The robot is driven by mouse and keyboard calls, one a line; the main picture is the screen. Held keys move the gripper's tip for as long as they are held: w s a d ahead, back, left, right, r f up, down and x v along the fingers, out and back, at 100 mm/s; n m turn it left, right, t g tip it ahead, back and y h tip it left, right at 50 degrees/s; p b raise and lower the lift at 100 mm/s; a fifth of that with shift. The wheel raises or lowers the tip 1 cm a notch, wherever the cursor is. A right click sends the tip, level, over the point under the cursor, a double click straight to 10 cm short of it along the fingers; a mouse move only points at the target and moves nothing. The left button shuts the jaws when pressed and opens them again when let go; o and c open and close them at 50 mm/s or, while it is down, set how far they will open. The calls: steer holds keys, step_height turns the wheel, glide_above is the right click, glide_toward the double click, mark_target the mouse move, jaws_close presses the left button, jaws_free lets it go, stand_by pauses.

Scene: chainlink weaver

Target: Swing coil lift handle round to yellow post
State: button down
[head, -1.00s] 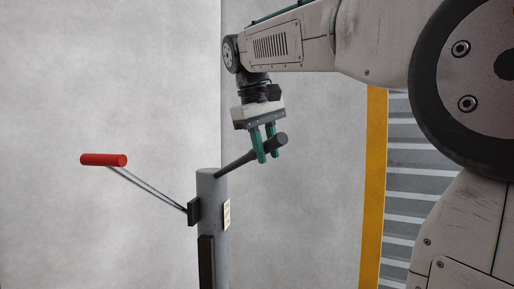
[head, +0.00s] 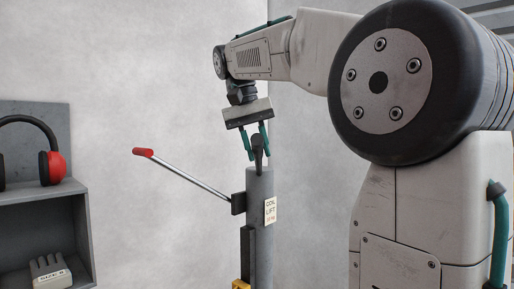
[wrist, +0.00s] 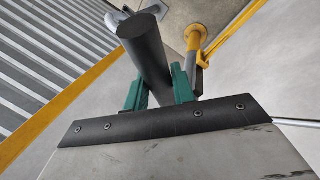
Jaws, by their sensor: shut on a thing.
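The coil lift is a grey column (head: 260,215) with a label near its top. Its dark handle (head: 258,153) sticks out from the column top, roughly toward the head camera. My gripper (head: 256,147) has its two teal fingers shut around the handle from above. In the wrist view the dark round handle (wrist: 147,55) runs between the teal fingers (wrist: 160,92). A yellow post (wrist: 195,38) with a round top shows there, to the right of the handle and apart from it. The column is mostly hidden in that view.
A lever with a red grip (head: 143,152) juts left from the column. A grey shelf (head: 40,199) at the left holds red-and-black ear defenders (head: 55,165) and gloves (head: 48,270). A yellow line (wrist: 60,105) borders a striped grey surface in the wrist view.

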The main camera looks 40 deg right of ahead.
steer(key=shift+w, duration=0.2)
steer(key=c, duration=1.2)
jaws_free()
steer(key=shift+w+a, duration=0.15)
steer(key=shift+a, duration=0.05)
steer(key=shift+o, duration=0.2)
